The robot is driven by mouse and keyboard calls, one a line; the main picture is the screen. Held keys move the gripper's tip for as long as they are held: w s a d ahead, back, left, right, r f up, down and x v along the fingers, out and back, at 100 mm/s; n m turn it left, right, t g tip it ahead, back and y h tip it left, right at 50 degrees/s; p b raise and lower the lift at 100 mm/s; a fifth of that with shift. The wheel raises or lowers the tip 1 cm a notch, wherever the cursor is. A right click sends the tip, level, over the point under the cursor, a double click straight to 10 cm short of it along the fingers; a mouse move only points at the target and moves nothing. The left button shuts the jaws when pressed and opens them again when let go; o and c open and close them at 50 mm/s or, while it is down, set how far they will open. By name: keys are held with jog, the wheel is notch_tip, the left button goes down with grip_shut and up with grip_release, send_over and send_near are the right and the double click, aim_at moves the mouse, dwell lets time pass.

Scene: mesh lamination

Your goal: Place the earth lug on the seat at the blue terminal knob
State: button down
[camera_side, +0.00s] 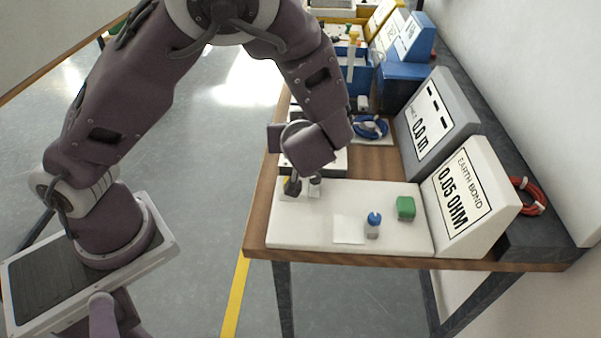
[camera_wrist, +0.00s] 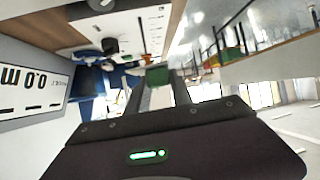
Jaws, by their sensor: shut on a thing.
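The blue terminal knob (camera_side: 374,218) stands upright on a grey post on the white board (camera_side: 300,232), beside a pale square patch (camera_side: 349,229). My gripper (camera_side: 303,187) is low over the left part of the board, left of the knob and apart from it. In the wrist view, my gripper (camera_wrist: 158,84) is shut on a small green piece, which seems to be the earth lug (camera_wrist: 157,76). The lug's shape and metal end cannot be made out. In the side view, the lug cannot be told apart from the fingers.
A green block (camera_side: 405,208) sits right of the knob. The sloped EARTH BOND meter (camera_side: 464,198) and a grey meter (camera_side: 436,122) line the right side. A blue cable coil (camera_side: 369,127) and blue bins lie behind. The board's front left is clear.

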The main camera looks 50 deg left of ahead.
jog(key=m+t+h, duration=0.1)
jog(key=m+t, duration=0.1)
send_over(358, 191)
jog(key=f, duration=0.1)
jog(key=shift+g, duration=0.3)
notch_tip(358, 191, down, 10)
jog(key=shift+f, duration=0.1)
jog(key=c, duration=1.1)
grip_release()
jog(key=shift+f, duration=0.1)
jog(key=shift+c, duration=0.2)
